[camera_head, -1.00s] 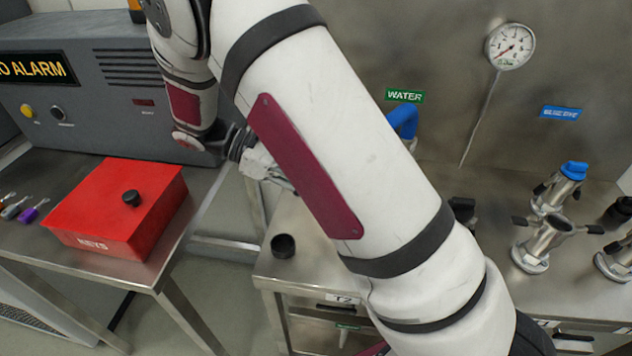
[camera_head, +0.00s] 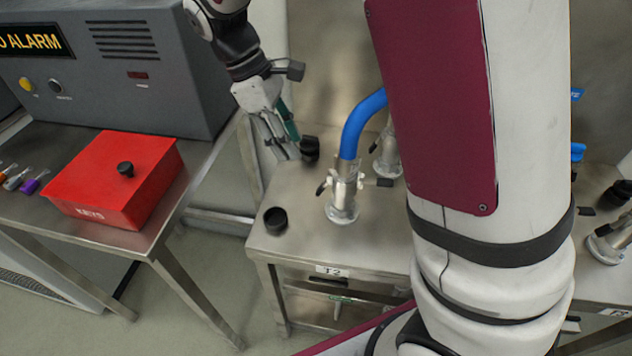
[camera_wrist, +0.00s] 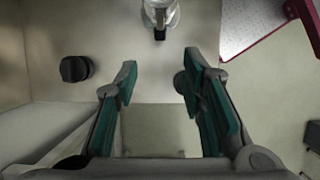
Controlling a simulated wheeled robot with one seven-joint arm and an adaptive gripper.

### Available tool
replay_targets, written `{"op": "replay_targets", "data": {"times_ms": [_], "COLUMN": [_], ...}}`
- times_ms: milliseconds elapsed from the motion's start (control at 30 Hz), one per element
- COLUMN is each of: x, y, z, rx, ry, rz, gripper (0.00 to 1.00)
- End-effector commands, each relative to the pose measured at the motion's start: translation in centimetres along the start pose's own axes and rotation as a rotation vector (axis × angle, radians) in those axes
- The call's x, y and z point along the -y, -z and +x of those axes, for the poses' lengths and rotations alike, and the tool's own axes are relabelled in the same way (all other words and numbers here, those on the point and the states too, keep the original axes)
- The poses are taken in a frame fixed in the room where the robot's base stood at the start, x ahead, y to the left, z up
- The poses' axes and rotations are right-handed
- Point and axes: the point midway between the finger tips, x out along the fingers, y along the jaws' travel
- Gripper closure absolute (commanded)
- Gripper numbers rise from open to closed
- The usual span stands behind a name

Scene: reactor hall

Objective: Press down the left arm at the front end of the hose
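The blue hose (camera_head: 360,122) rises from a metal coupling (camera_head: 343,202) at its front end, on the steel bench. This coupling has a dark left arm (camera_head: 323,187) and a dark right arm (camera_head: 383,183), both sticking out sideways. In the wrist view part of the coupling (camera_wrist: 158,12) shows at the top edge, with one dark arm (camera_wrist: 160,34) pointing down towards my fingers. My gripper (camera_head: 291,150) is left of the coupling, apart from it. In the wrist view its green-padded fingers (camera_wrist: 155,78) are open with nothing between them.
A black cap (camera_head: 276,220) stands on the bench's front left corner. A second coupling (camera_head: 388,155) stands behind the hose, partly hidden by my arm. A red keys box (camera_head: 118,185) is on the left table. A gap separates the two tables.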

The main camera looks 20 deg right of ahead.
Motion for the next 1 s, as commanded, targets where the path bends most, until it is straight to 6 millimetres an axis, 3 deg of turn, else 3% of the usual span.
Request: {"op": "replay_targets", "data": {"times_ms": [533,733,1000], "x": [0.1,0.0,0.0], "y": [-0.1,-0.1,-0.1], "z": [10.2,12.1,12.5], "rx": [0.005,0.004,0.003], "ry": [0.003,0.002,0.001], "rz": [0.001,0.001,0.001], "gripper": [0.63,0.63,0.63]}}
